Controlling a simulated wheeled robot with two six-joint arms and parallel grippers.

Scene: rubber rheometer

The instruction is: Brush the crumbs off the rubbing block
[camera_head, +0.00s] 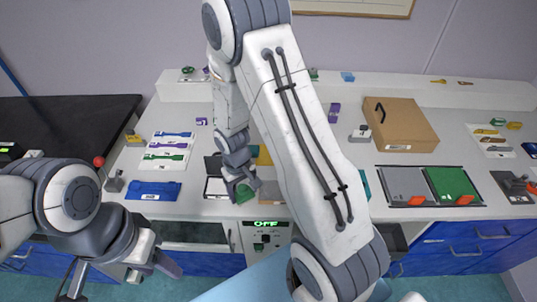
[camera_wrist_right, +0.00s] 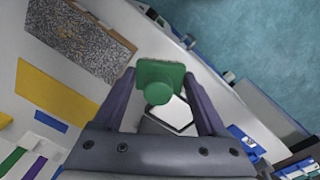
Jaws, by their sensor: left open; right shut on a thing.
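My right gripper (camera_head: 243,186) is shut on a green brush-like piece (camera_wrist_right: 160,78) with a round knob, above the worktop. The green piece also shows in the head view (camera_head: 245,193). The rubbing block appears to be the brown-edged slab with a speckled grey top (camera_wrist_right: 82,38), apart from the green piece, at the upper left of the right wrist view. In the head view the slab (camera_head: 272,193) is partly hidden by my right arm. My left gripper (camera_head: 152,268) is open and empty, low in front of the bench.
A black-and-white open case (camera_head: 216,188) lies left of the slab, and a yellow plate (camera_head: 263,156) behind it. A blue pouch (camera_head: 153,191) lies further left. A cardboard box (camera_head: 398,124) and a grey-and-green mat tray (camera_head: 404,186) stand right. My right arm covers the middle.

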